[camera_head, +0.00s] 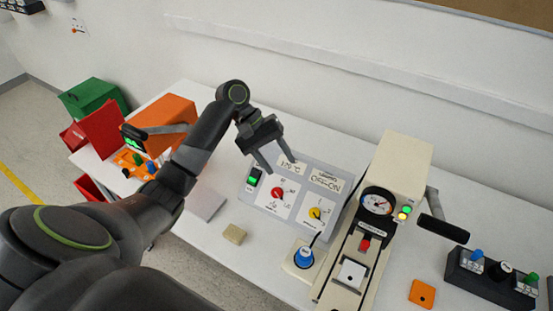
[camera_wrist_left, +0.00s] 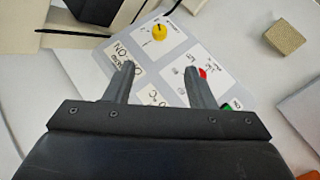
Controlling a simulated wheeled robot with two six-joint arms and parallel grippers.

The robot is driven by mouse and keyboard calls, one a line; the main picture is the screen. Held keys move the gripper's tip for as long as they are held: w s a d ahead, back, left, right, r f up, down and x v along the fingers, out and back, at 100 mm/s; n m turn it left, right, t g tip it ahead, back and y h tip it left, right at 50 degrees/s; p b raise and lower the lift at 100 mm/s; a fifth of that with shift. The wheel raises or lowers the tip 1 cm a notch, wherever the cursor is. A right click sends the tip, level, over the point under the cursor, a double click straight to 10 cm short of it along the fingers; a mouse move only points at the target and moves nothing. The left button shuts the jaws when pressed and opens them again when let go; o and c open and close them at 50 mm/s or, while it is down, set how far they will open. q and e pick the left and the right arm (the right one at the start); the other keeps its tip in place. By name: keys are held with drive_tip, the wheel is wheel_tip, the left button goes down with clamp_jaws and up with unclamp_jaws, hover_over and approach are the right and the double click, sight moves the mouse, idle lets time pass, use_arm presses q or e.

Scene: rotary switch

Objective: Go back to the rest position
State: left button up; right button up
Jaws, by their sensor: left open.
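My left gripper (camera_head: 279,164) is open and empty, above the upper left part of a grey switch panel (camera_head: 335,223) on the white table. The panel carries a red rotary knob (camera_head: 278,193), a yellow rotary knob (camera_head: 315,213) and a green lit switch (camera_head: 253,177). In the left wrist view the gripper's two fingers (camera_wrist_left: 158,85) spread apart over the panel, with the yellow knob (camera_wrist_left: 159,31) beyond them. The red knob (camera_wrist_left: 203,73) is partly hidden by one finger there. My right gripper is not in view.
A beige machine with a gauge (camera_head: 378,202) stands right of the panel, its black handle (camera_head: 443,229) sticking out. A blue knob (camera_head: 304,257) and a tan block (camera_head: 234,234) are in front. An orange box (camera_head: 168,117) stands left, behind my arm. A black control box (camera_head: 490,278) lies right.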

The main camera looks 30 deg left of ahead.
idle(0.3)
use_arm(q)
drive_tip(key=s+f+m+y, duration=0.1)
drive_tip(key=s+f, duration=0.3)
drive_tip(key=s+f+m+t+y, duration=0.1)
drive_tip(key=s+f, duration=0.3)
drive_tip(key=s+f+m+t+y, duration=0.1)
drive_tip(key=s+f, duration=0.4)
drive_tip(key=shift+d+y, duration=0.2)
drive_tip(key=shift+y, duration=0.1)
drive_tip(key=s, duration=0.2)
drive_tip(key=s+a+f+m+y, duration=0.1)
drive_tip(key=s, duration=0.2)
drive_tip(key=s+t+y, duration=0.1)
drive_tip(key=s, duration=0.2)
drive_tip(key=shift+s+a+f, duration=0.2)
drive_tip(key=s+a+r+m+t+y, duration=0.1)
drive_tip(key=s+a+r+m+y, duration=0.2)
drive_tip(key=s, duration=0.6)
wheel_tip(320, 180, down, 25)
drive_tip(key=a+n+g, duration=0.1)
drive_tip(key=a, duration=0.1)
drive_tip(key=s+d+f+g+b, duration=0.1)
drive_tip(key=s+f, duration=1.3)
drive_tip(key=f, duration=0.2)
drive_tip(key=shift+s+d+f+g, duration=0.25)
drive_tip(key=shift+s+f+g, duration=0.05)
drive_tip(key=shift+s+f, duration=0.1)
